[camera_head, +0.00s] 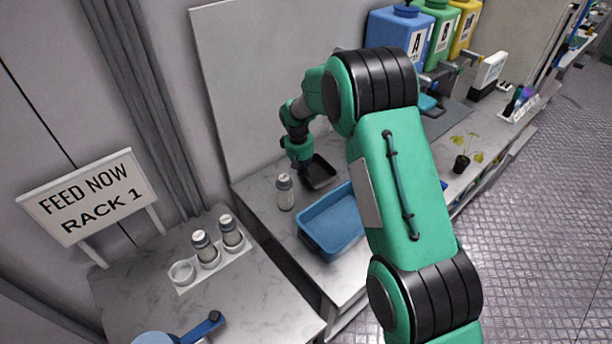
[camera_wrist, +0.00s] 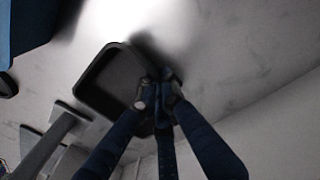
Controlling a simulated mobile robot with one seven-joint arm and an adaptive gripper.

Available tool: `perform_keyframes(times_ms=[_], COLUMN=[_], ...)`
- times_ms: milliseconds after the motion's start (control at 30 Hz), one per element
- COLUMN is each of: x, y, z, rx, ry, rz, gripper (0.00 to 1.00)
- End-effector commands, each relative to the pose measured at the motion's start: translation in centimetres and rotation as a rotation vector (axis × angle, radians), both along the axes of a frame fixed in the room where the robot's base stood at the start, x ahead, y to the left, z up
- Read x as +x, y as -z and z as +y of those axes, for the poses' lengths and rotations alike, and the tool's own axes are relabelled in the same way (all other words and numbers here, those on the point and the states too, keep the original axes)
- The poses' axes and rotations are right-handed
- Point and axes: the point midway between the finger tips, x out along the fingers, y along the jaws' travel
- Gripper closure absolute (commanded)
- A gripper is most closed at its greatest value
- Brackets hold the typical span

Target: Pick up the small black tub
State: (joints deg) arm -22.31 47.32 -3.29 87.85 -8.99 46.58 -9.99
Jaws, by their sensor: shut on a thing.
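The small black tub (camera_head: 320,171) is a shallow, open, rounded rectangular tray near the wall on the back counter. My gripper (camera_head: 304,170) reaches down at its left side. In the wrist view the tub (camera_wrist: 108,82) appears empty, with its rim edge between the fingertips of my gripper (camera_wrist: 158,92). The jaws are shut on that rim. A dark shadow lies beside the tub; I cannot tell whether it touches the counter or is slightly raised.
A blue tray (camera_head: 309,238) and a grey-capped bottle (camera_head: 285,193) stand close to the tub. Lettered bins (camera_head: 398,32) and a potted plant (camera_head: 461,163) are farther right. The front table has two bottles and a sign (camera_head: 91,197). A wall panel rises behind.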

Motion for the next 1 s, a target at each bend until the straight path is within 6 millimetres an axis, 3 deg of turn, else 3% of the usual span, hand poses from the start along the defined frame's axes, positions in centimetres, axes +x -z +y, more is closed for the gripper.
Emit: perform_keyframes(times_ms=[600,1000], x=[0.0,0.0], y=[-8.4,-9.1], z=[0.0,0.0], rx=[0.001,0.0], ry=[0.0,0.0], rz=[-0.002,0.0], gripper=[1.0,1.0])
